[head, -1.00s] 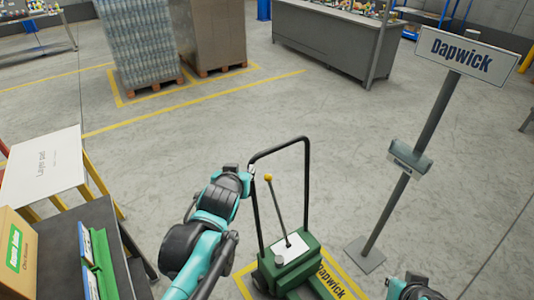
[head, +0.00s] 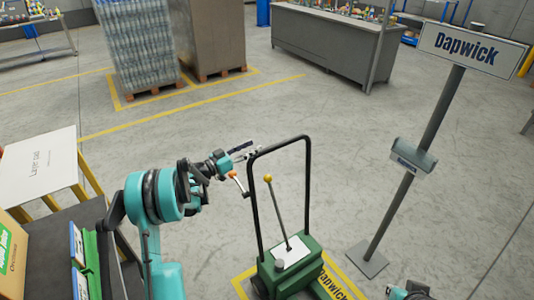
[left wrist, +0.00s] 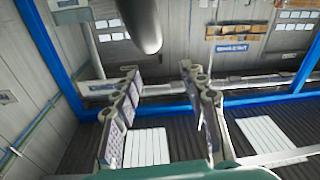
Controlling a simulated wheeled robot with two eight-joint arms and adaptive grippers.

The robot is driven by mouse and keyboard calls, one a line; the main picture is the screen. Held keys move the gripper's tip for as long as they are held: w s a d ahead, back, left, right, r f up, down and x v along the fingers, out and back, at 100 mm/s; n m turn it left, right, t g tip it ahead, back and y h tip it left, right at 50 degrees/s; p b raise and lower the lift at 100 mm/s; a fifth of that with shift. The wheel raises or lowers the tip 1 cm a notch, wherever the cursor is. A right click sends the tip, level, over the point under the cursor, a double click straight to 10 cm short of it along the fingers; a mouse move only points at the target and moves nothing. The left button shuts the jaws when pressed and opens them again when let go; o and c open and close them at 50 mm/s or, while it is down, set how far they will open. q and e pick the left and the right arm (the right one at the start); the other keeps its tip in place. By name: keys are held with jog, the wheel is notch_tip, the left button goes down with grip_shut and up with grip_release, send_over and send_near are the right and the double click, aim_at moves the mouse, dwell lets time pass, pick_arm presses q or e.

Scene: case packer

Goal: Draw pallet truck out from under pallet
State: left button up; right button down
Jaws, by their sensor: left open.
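The pallet truck (head: 291,262) is green, with a tall black loop handle (head: 308,190) and a yellow-knobbed lever (head: 268,179). My right gripper (head: 412,291) shows only partly at the bottom edge.
A Dapwick sign post (head: 414,161) stands right of the truck. A yellow floor marking (head: 344,276) surrounds the truck's base. A layer pad stand (head: 40,165) and dark table (head: 55,235) are at left. Loaded pallets (head: 137,45) stand behind. The middle floor is clear.

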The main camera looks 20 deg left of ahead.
aim_at(267, 150)
pick_arm(q)
jog(key=shift+g+h, duration=0.3)
jog(key=shift+g, duration=0.3)
jog(key=f, duration=0.4)
jog(key=shift+s+d, duration=0.15)
jog(key=shift+d, duration=0.15)
jog(key=b+x, duration=0.2)
jog(key=x, duration=0.4)
jog(key=shift+w+d+r, duration=0.1)
jog(key=shift+w+d, duration=0.15)
jog(key=shift+w, duration=0.15)
grip_shut()
